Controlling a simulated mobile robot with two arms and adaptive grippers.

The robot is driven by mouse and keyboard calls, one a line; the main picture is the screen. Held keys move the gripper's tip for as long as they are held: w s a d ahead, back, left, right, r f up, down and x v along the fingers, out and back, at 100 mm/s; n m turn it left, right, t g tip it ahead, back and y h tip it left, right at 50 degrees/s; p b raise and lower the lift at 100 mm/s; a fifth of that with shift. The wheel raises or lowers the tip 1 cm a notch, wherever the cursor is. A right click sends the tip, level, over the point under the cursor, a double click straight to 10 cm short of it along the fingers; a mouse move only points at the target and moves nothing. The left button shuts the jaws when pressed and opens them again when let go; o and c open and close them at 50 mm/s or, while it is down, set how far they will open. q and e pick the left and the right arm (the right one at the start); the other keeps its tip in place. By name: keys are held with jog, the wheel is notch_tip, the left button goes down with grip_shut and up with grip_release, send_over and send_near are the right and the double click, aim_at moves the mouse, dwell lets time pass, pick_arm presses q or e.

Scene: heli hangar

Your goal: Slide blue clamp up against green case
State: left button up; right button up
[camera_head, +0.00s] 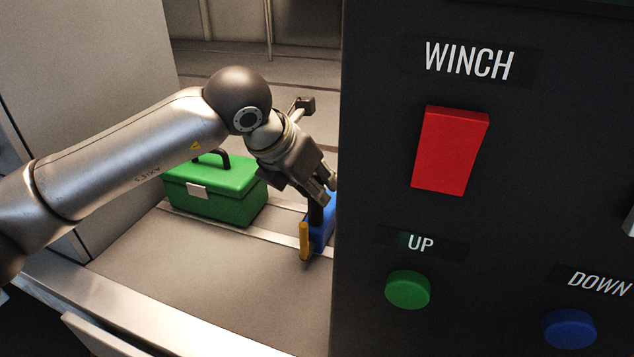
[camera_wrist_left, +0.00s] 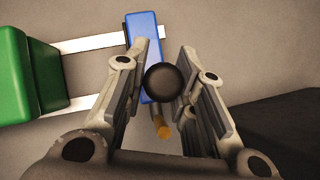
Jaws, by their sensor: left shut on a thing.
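The green case (camera_head: 222,198), with a dark handle and a pale latch, sits on the grey surface left of my left gripper. It also shows at the left edge of the left wrist view (camera_wrist_left: 18,80). The blue clamp (camera_head: 323,232) stands to its right, with a clear gap between them; the panel hides part of it. In the left wrist view the clamp (camera_wrist_left: 146,60) has a long blue body, a round black knob and an orange-yellow piece. My left gripper (camera_head: 325,194) is shut on the clamp, its fingers (camera_wrist_left: 166,78) either side of the knob. My right gripper is out of view.
A dark winch panel (camera_head: 500,250) with a red switch, a green button and a blue button fills the right of the head view, close to the clamp. Pale strips (camera_head: 275,237) cross the surface. The surface (camera_head: 210,280) in front of the case is bare.

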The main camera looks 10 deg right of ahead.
aim_at(240, 183)
pick_arm(q)
jog(key=shift+w+a+b, duration=0.2)
jog(key=shift+w+a, duration=0.55)
jog(key=shift+a, duration=0.35)
jog(key=shift+w+a+b, duration=0.2)
jog(key=shift+w+a, duration=0.5)
jog(key=shift+a, duration=0.35)
jog(key=shift+w+a, duration=0.75)
jog(key=shift+a, duration=0.35)
jog(key=shift+w+a, duration=0.7)
jog(key=shift+a, duration=0.45)
jog(key=shift+w+a, duration=0.7)
jog(key=shift+a, duration=0.25)
jog(key=shift+w+a, duration=0.65)
jog(key=shift+a, duration=0.3)
jog(key=o, duration=1.2)
jog(key=shift+d, duration=0.1)
